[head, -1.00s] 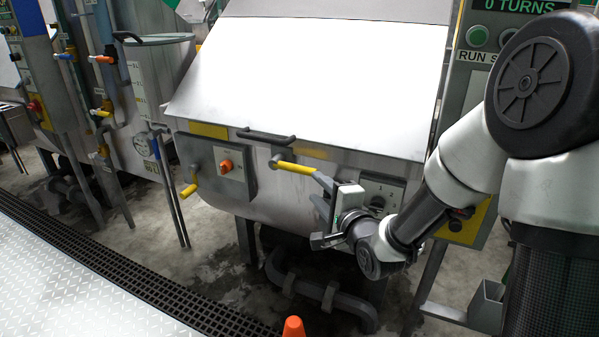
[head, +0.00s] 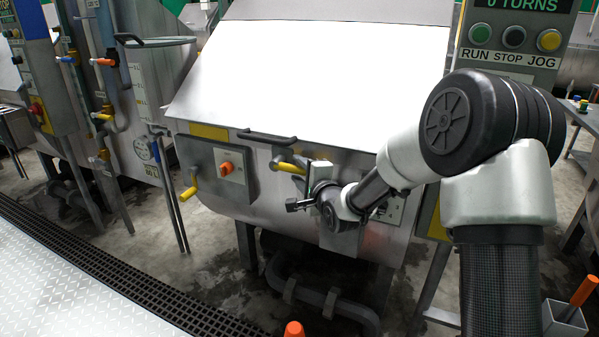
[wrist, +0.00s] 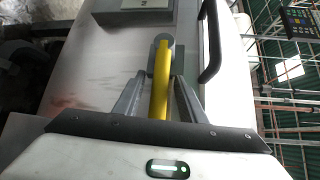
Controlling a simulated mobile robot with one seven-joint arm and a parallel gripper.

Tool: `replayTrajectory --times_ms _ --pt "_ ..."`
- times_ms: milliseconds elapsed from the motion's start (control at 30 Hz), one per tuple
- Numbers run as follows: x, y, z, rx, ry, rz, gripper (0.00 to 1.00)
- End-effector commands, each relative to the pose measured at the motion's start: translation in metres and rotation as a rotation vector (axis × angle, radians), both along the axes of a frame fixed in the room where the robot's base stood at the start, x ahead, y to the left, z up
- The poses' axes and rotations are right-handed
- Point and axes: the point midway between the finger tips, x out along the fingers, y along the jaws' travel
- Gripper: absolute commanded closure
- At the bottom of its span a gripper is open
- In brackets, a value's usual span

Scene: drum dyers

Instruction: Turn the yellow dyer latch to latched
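The yellow dyer latch (head: 289,167) is a lever on the front of the steel drum dyer, just below the lid handle. It points right and slightly down from its grey pivot. In the wrist view the yellow lever (wrist: 160,92) runs from the pivot (wrist: 163,50) down between my two fingers. My gripper (head: 299,188) is at the lever's right end in the head view. In the wrist view my gripper (wrist: 160,90) is open, a finger on each side of the lever with narrow gaps. The lever's near end is hidden by my gripper's body.
The dark lid handle (head: 266,137) is close above the latch; it also shows in the wrist view (wrist: 210,40). A control box (head: 222,168) with an orange knob and yellow-handled crank is to the left. A RUN/STOP/JOG panel (head: 513,50) stands right. An orange cone tip (head: 294,329) is below.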

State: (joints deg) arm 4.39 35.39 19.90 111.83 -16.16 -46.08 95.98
Motion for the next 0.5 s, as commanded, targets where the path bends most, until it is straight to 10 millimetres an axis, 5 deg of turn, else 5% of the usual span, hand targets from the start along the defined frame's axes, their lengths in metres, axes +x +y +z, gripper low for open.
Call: replayTrajectory --times_ms 100,300,500 --pt "-0.0002 -0.0001 0.0 0.0 0.0 0.0 0.66" --pt "-0.0004 -0.0002 0.0001 0.0 0.0 0.0 1.0" --pt "-0.0005 -0.0003 0.0004 -0.001 0.0 0.0 1.0"
